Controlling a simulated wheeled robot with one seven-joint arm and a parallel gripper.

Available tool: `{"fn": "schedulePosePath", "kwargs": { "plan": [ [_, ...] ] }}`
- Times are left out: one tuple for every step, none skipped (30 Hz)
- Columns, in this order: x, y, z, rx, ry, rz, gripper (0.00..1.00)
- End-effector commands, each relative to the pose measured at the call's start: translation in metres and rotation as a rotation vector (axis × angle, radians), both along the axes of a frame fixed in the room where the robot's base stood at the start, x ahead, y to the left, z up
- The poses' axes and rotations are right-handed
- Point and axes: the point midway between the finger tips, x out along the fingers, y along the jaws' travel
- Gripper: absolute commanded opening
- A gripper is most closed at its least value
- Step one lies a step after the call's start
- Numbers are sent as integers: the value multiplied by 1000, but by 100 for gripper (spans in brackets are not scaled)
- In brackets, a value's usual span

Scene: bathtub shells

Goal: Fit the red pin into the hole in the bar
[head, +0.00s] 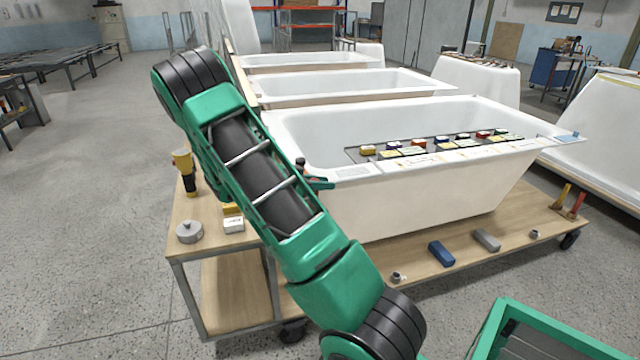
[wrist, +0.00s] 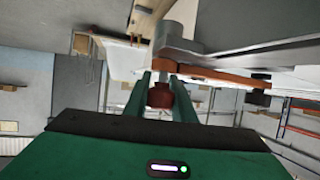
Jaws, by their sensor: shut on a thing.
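My gripper (wrist: 160,80) is shut on the red pin (wrist: 160,97), which shows dark red between the two green fingers in the wrist view. In the head view part of my gripper (head: 320,183) shows at the near left corner of the front bathtub, largely hidden behind my arm. An orange-brown bar (wrist: 222,77) extends right from just beyond the fingers in the wrist view. I cannot tell whether it is the bar with the hole; no hole is visible. Whether the pin touches it is unclear.
The front bathtub (head: 400,180) stands on a wooden cart (head: 470,240). A rack of small coloured blocks (head: 385,157) lies across its rim. A yellow-black tool (head: 187,175) and grey round part (head: 189,232) stand on the cart's left end. Floor at left is clear.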

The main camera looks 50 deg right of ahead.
Motion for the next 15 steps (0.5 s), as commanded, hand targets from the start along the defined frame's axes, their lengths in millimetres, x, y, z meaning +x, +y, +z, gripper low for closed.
{"fn": "schedulePosePath", "kwargs": {
  "plan": [
    [0,0,-1,0,1,0,0],
    [0,0,-2,0,1,0,0],
    [0,0,-3,0,1,0,0],
    [0,0,-4,0,1,0,0],
    [0,0,-4,0,1,0,0],
    [0,0,-5,0,1,0,0],
    [0,0,-6,0,1,-1,0],
    [0,0,-6,-1,1,0,0],
    [0,0,-7,0,2,1,0],
    [0,0,-8,0,2,1,0],
    [0,0,-8,0,2,1,0],
    [0,0,-9,0,2,1,0],
    [0,0,-10,0,2,1,0],
    [0,0,-10,0,1,0,0],
    [0,0,-11,0,1,0,0]
  ]
}}
